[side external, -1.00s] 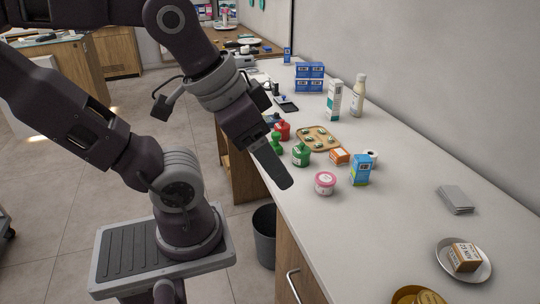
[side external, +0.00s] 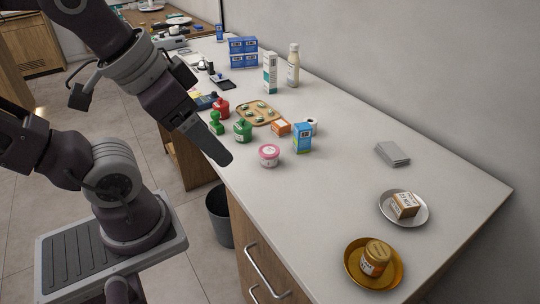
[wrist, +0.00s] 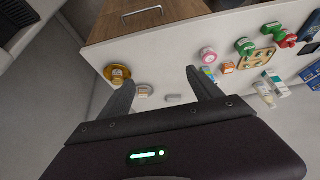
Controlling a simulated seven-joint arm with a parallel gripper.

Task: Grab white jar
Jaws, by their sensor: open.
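A small white jar with a pink lid (side external: 269,155) stands upright near the counter's front edge. In the wrist view its pink lid (wrist: 208,53) shows just beyond the right fingertip. A small white round thing with a dark centre (side external: 312,124) stands partly hidden behind a blue-and-white box (side external: 302,138); I cannot tell if it is a jar. My gripper (side external: 222,157) hangs at the counter's front edge, left of the pink-lidded jar and apart from it. In the wrist view my gripper (wrist: 160,87) has its two fingers spread, with nothing between them.
A green jar (side external: 242,130), red bottle (side external: 221,108), orange box (side external: 281,128) and wooden tray (side external: 277,116) crowd the left and back. A gold dish (side external: 353,275) and white plate (side external: 417,218) stand front right. The counter between is mostly clear.

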